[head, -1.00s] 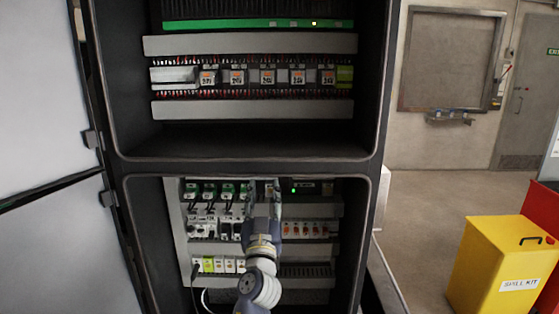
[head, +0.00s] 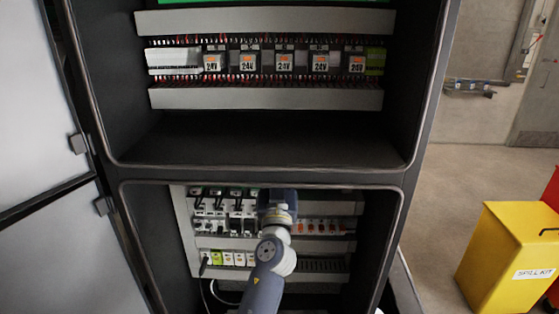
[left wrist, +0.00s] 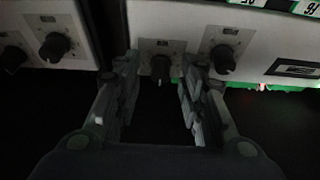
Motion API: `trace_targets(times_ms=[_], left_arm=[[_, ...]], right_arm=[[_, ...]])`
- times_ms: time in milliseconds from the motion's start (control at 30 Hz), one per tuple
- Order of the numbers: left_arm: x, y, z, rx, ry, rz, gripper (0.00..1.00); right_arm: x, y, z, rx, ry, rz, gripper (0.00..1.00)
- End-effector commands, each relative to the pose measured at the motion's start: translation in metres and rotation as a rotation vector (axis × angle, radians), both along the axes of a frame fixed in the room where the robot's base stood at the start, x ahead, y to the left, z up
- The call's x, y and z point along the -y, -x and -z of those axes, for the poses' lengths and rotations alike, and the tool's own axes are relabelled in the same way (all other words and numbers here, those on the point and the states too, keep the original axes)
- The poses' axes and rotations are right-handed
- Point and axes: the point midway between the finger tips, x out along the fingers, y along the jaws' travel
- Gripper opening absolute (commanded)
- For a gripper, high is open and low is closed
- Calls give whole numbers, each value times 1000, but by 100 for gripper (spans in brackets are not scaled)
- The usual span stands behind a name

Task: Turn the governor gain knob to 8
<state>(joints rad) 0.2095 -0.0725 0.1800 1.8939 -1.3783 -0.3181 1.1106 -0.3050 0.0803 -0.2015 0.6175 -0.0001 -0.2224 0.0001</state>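A small panel in the left wrist view carries several dark round knobs on pale dial plates. One knob (left wrist: 160,68) sits between the fingertips of my left gripper (left wrist: 160,62), which is open with a gap visible on both sides. Another knob (left wrist: 222,58) is just right of the fingers, and a third knob (left wrist: 55,45) is to the left. The dial lettering is too small and dark to read, so I cannot tell which is governor gain. In the head view my left arm reaches into the lower cabinet bay and hides its fingers and the knobs. My right gripper is not in view.
The cabinet frame (head: 260,178) surrounds the lower bay. Rows of breakers and terminals flank my arm, with orange-marked modules (head: 318,227) to its right. An open door (head: 30,110) stands left. A yellow spill kit bin (head: 505,250) stands on the floor at right.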

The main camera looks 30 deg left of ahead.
Motion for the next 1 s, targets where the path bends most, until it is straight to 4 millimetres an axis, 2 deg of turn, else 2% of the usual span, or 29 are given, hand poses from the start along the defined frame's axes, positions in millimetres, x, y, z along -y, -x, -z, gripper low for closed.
trace_targets(times_ms=[33, 200, 667, 1000], left_arm=[[0, 0, 0, 0, 0, 0, 35], [0, 0, 0, 0, 0, 0, 0], [-1, 0, -2, -33, -56, 0, 0], [-3, 1, -6, -167, -274, 1, 0]], right_arm=[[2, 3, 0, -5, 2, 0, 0], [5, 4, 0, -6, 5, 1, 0], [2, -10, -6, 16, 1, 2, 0], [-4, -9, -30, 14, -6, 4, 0]])
